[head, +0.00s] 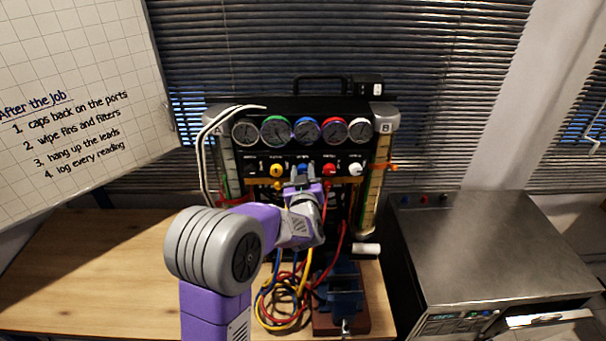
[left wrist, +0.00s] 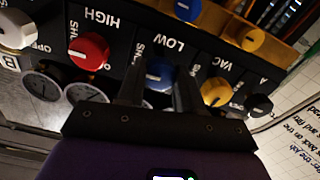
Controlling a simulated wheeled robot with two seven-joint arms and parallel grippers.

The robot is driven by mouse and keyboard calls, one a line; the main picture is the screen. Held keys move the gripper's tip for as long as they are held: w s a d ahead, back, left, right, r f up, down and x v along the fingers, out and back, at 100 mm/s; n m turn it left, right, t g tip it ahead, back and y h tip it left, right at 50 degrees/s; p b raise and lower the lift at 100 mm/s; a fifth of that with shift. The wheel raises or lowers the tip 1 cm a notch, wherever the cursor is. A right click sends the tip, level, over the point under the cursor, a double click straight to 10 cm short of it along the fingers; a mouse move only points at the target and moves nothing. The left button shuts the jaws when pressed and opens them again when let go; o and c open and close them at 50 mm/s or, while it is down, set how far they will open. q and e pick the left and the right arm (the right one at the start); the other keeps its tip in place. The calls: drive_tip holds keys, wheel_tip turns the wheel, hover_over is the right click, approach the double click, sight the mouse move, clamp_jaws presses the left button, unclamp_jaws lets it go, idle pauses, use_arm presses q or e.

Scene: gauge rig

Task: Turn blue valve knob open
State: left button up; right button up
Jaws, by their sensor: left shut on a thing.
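The blue valve knob (left wrist: 160,75) sits on the black panel of the gauge rig (head: 264,163), in the middle of a row of coloured knobs. In the left wrist view it lies between the two fingers of my left gripper (left wrist: 160,88), which is shut on it. In the head view my left gripper (head: 302,178) reaches up to the panel from below, and the blue knob (head: 303,168) shows only partly behind the fingers. The blue-rimmed gauge (head: 307,130) is above the knob. My right gripper is not in view.
A yellow knob (head: 276,171) is left of the blue one, and a red knob (head: 329,170) and white knob (head: 355,169) are right. Hoses (head: 275,305) and a blue vise (head: 338,288) lie below. A metal box (head: 470,245) stands right. The wooden table (head: 90,270) is clear at left.

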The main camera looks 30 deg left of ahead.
use_arm(q)
drive_tip(key=n+b, duration=0.8)
drive_tip(key=b, duration=0.1)
drive_tip(key=n+b, duration=0.4)
drive_tip(key=b, duration=0.1)
drive_tip(key=shift+f, duration=0.25)
drive_tip(key=n+b, duration=0.2)
drive_tip(key=shift+s+n, duration=0.1)
drive_tip(key=shift+n, duration=0.3)
drive_tip(key=shift+n+b, duration=1.2)
drive_tip(key=shift+n, duration=0.2)
drive_tip(key=shift+r, duration=0.1)
drive_tip(key=o, duration=1)
drive_tip(key=shift+o, duration=0.2)
